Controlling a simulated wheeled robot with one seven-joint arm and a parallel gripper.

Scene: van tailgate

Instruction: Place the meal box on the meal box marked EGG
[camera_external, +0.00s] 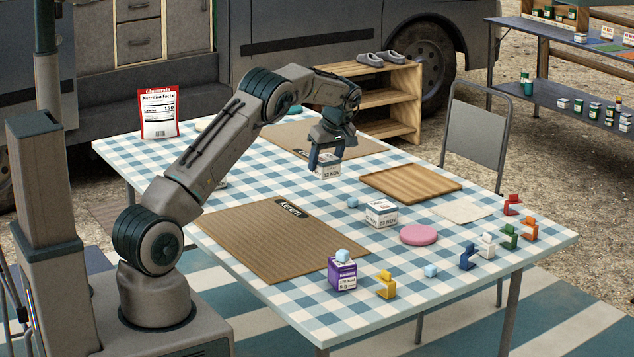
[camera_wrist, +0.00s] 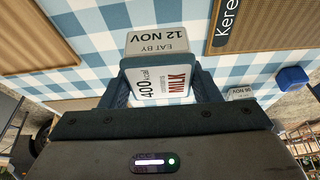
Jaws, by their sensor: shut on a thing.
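My gripper (camera_external: 326,155) is shut on a white meal box (camera_external: 329,171) and holds it above the middle of the table. In the wrist view the held box (camera_wrist: 163,82) sits between the two fingers of my gripper (camera_wrist: 163,92); its faces read MILK, 400 kcal and EAT BY 12 NOV. A second white meal box (camera_external: 380,212) stands on the table, to the right of and nearer the camera than the held one. It shows a date ending in NOV; I cannot read EGG on it. It is partly visible in the wrist view (camera_wrist: 241,93).
On the checked table (camera_external: 245,290) lie a brown mat (camera_external: 270,240), a wooden tray (camera_external: 410,184) and a pink disc (camera_external: 418,235). A purple box (camera_external: 342,274) and several coloured holders line the near edge.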

